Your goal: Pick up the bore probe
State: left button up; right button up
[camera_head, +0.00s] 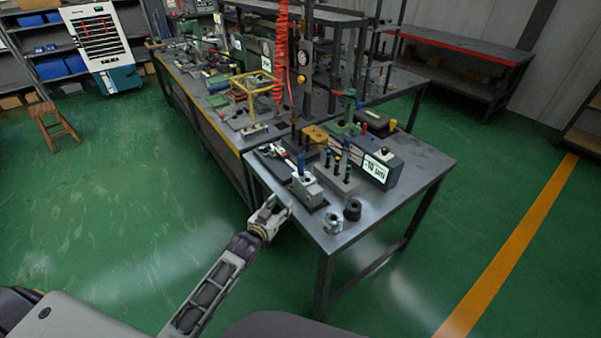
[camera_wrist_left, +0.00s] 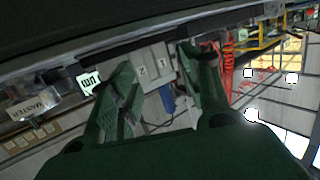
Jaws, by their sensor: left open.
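A blue-handled tool (camera_head: 301,162), which looks like the bore probe, stands upright at a grey valve block (camera_head: 307,190) near the bench's front left edge. I cannot tell whether it sits in the block's bore or behind it. In the left wrist view a blue handle (camera_wrist_left: 167,98) shows beside a grey block with marked faces (camera_wrist_left: 143,70), between my fingers and farther off. My left gripper (camera_head: 274,212) is open and empty, just off the bench's left edge, lower left of the block and apart from it. It also fills the left wrist view (camera_wrist_left: 160,95). My right gripper is not in view.
A rack (camera_head: 337,180) with several coloured-handled tools stands right of the block, before a lit display unit (camera_head: 379,168). A metal ring-like part (camera_head: 332,223) and a dark cylinder (camera_head: 352,210) stand near the front corner. The bench's right end (camera_head: 425,160) is bare.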

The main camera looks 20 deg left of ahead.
pick_arm(q)
jog(key=t, duration=0.2)
send_near(300, 164)
jog(key=s+a, duration=0.1)
jog(key=s, duration=0.1)
jog(key=shift+s+a+r+h+b, duration=0.15)
jog(key=shift+a+r+h+b, duration=0.1)
jog(key=shift+h+b, duration=0.15)
jog(key=shift+w+d, duration=0.25)
jog(key=shift+w, duration=1.1)
jog(key=shift+w+d, duration=0.2)
jog(key=shift+w, duration=1.2)
jog(key=shift+w+d, duration=0.25)
jog(key=shift+w, duration=1.25)
jog(key=shift+w, duration=0.1)
jog(key=shift+w+d+f+p, duration=0.1)
jog(key=shift+w+d+p, duration=0.15)
jog(key=shift+w, duration=0.5)
jog(key=shift+w+d+f+p, duration=0.1)
jog(key=shift+w+d+p, duration=0.15)
jog(key=shift+w, duration=0.5)
jog(key=shift+w+d, duration=0.1)
jog(key=shift+w, duration=0.85)
